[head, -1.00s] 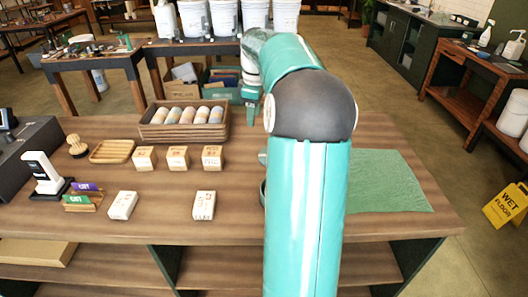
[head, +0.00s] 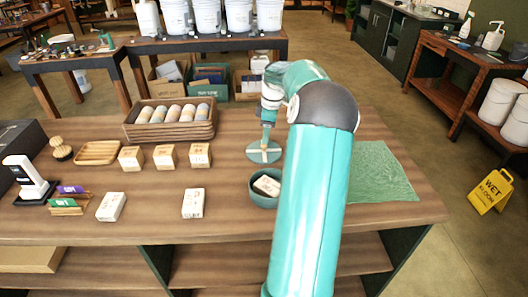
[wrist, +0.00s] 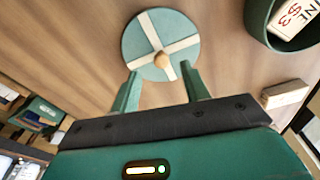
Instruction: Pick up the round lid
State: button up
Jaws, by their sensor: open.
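The round lid (head: 256,155) is a flat teal disc with a pale cross and a small wooden knob. It lies on the wooden table, and it also shows in the wrist view (wrist: 145,32). My gripper (wrist: 160,72) is open, with its two fingers on either side of the knob as seen in the wrist view. Whether the fingers touch the knob cannot be told. In the head view my gripper (head: 266,137) points down over the lid, and its fingertips are hard to make out.
A teal bowl (head: 258,198) with a white labelled box inside stands just nearer than the lid, partly behind my arm. A crate of rolls (head: 170,133) stands behind left. Small boxes (head: 193,203) stand left. A green mat (head: 385,180) lies right.

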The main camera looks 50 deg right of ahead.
aim_at(264, 148)
jog(key=f, duration=0.4)
jog(key=shift+w+a+f, duration=0.3)
jog(key=shift+w+f, duration=0.05)
jog(key=shift+c, duration=0.5)
grip_shut()
jog(key=shift+r, duration=0.2)
